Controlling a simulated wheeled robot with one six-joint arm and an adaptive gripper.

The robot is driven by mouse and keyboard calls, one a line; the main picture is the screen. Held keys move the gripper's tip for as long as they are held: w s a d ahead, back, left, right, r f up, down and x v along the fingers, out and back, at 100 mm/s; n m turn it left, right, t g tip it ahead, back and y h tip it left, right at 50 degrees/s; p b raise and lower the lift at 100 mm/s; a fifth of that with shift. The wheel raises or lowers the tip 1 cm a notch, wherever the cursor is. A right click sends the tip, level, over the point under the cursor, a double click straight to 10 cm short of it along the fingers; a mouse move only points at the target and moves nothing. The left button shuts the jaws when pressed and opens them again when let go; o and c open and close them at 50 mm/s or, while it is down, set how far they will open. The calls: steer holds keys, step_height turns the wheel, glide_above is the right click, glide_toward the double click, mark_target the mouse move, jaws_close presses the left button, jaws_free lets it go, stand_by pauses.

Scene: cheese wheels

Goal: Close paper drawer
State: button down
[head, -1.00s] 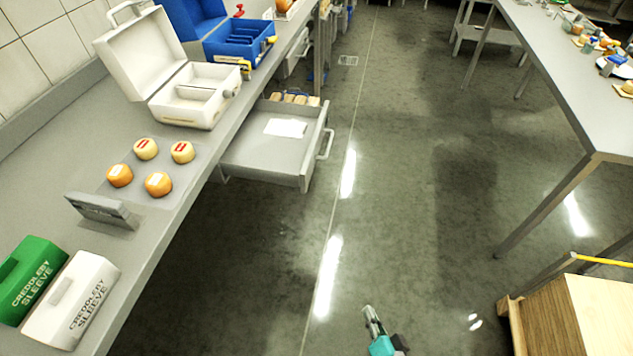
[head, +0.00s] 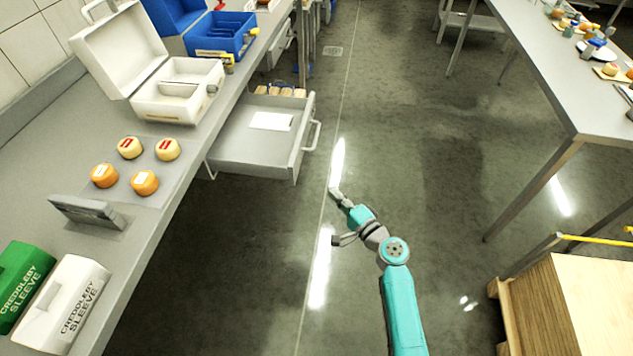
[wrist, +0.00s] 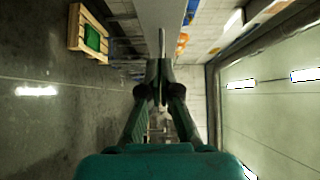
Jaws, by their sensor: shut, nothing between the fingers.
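The paper drawer (head: 227,151) is grey and stands pulled out from under the left counter in the head view. A white sheet of paper (head: 271,121) lies in it. Its front panel has a handle (head: 312,135) on the right side. My gripper (head: 334,191) is over the aisle floor, to the right of and nearer than the drawer's front, apart from it. In the wrist view my gripper (wrist: 161,66) shows with its fingers together and nothing between them. A pale grey panel lies beyond the fingertips there, and I cannot tell if it is the drawer.
On the left counter (head: 150,222) stand a white open case (head: 178,105), a blue case (head: 222,47), several small cheese wheels (head: 145,182) and two sleeve boxes (head: 66,306). A steel table (head: 545,85) and a wooden crate (head: 560,310) are at the right. The aisle floor between is clear.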

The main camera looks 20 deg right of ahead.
glide_toward(297, 166)
steer(key=w+d, duration=0.2)
steer(key=w, duration=0.3)
steer(key=a, duration=0.2)
steer(key=shift+w+a+f, duration=0.2)
steer(key=shift+w+a, duration=0.4)
steer(key=shift+a, duration=0.3)
